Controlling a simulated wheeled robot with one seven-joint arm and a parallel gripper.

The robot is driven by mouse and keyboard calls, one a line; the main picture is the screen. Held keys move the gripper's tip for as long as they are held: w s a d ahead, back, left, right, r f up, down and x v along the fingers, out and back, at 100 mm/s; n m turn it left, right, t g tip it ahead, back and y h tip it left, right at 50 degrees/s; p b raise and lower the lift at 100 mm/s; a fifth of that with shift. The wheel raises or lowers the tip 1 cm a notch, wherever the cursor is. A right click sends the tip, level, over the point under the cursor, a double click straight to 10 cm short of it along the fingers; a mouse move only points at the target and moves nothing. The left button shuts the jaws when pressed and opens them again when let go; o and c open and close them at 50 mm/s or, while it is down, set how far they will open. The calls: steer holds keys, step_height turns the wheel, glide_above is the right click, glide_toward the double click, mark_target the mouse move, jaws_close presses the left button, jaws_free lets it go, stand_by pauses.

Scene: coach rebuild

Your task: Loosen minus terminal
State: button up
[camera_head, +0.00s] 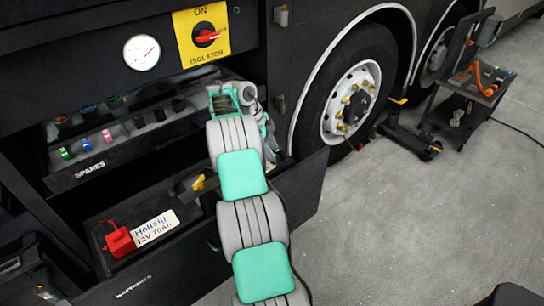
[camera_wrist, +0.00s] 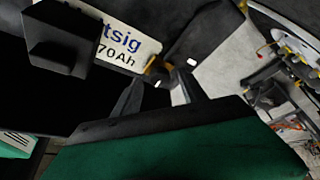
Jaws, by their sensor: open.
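The battery sits in the open lower drawer, and its white label (camera_head: 155,228) reads 12V 70Ah. It also shows in the wrist view (camera_wrist: 127,38). A red terminal clamp (camera_head: 119,241) is at the battery's left. A dark clamp-like part with a yellow piece (camera_head: 198,183) is at its right, beside my arm; I take it for the minus terminal. In the wrist view my gripper (camera_wrist: 160,88) is open, with a yellow piece (camera_wrist: 150,66) just beyond its fingertips. I see no contact. In the head view my arm hides the fingers.
A spares tray (camera_head: 90,172) with coloured parts lies above the battery drawer. The isolator switch (camera_head: 206,36) and a round gauge (camera_head: 142,52) are on the panel above. A wheel (camera_head: 350,100) and a tool cart (camera_head: 462,105) stand to the right.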

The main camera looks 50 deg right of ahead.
steer(key=shift+c, duration=0.4)
jaws_close()
